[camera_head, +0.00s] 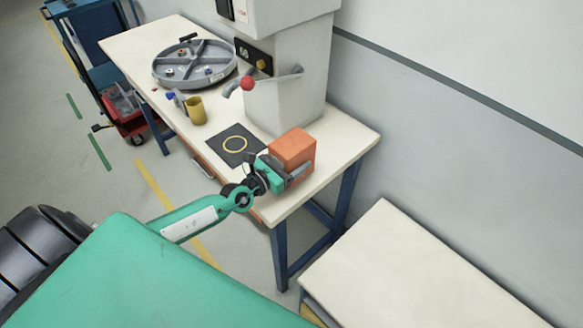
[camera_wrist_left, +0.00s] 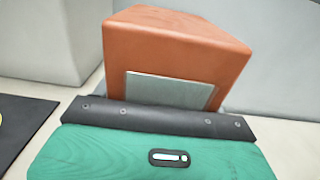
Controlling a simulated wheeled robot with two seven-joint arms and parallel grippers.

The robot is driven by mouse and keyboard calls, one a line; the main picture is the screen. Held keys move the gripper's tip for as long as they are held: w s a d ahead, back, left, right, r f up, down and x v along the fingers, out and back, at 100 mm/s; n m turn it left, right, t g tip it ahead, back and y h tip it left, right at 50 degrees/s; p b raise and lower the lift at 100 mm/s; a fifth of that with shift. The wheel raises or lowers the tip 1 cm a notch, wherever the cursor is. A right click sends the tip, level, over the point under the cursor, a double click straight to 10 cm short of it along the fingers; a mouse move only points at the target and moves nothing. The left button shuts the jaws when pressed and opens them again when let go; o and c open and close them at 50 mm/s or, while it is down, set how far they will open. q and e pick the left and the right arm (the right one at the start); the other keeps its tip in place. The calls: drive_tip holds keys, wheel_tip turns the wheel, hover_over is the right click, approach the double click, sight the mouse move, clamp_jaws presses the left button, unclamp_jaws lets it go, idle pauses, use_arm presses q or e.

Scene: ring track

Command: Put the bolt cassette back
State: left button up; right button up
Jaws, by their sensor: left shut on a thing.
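The bolt cassette appears to be the orange block (camera_head: 293,150) at the near right part of the workbench, beside the grey machine column. My left gripper (camera_head: 287,176) is shut on its near side. In the left wrist view the orange block (camera_wrist_left: 175,55) fills the upper middle, with a pale grey plate on its near face behind the dark gripper bar (camera_wrist_left: 160,118). The fingertips are hidden there. I cannot tell whether the block rests on the bench or is just above it. My right gripper is not in view.
A dark square mat with a yellow ring (camera_head: 235,145) lies left of the block. A yellow mug (camera_head: 195,110) and a round divided grey tray (camera_head: 195,63) stand further back. The grey machine (camera_head: 285,80) has a red-knobbed lever. A second pale table (camera_head: 400,270) stands at lower right.

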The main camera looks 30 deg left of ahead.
use_arm(q)
wheel_tip(320, 180, down, 2)
drive_tip(key=shift+f, duration=0.2)
drive_tip(key=shift+f+b, duration=0.15)
drive_tip(key=shift+b, duration=0.3)
drive_tip(key=o, duration=1.2)
drive_tip(key=shift+c, duration=0.2)
